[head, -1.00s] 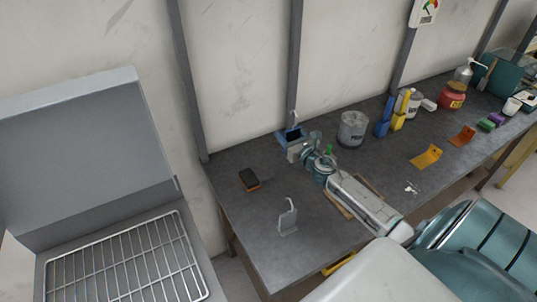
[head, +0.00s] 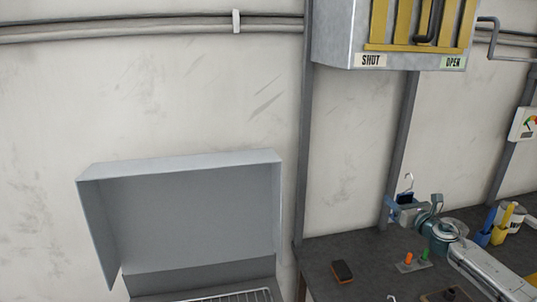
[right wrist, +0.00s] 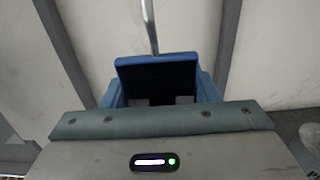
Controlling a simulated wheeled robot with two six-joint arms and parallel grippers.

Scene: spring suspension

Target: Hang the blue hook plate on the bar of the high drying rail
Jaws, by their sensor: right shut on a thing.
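My right gripper (head: 405,212) is shut on the blue hook plate (head: 404,198) at the back of the workbench, in front of a wall post. The plate is upright, and its bare metal hook (head: 408,181) points up. In the right wrist view, the blue plate (right wrist: 152,61) shows between the fingers, with its metal rod rising above it. I cannot pick out the high drying rail for certain. My left gripper is not in view.
A grey open-lidded box (head: 190,210) with a wire rack stands left of the bench (head: 318,255). A dark block (head: 342,271) and a small plate with orange and green pegs (head: 411,266) lie on the bench. A grey SHUT/OPEN cabinet (head: 340,35) hangs above; pipes (head: 150,29) run along the wall.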

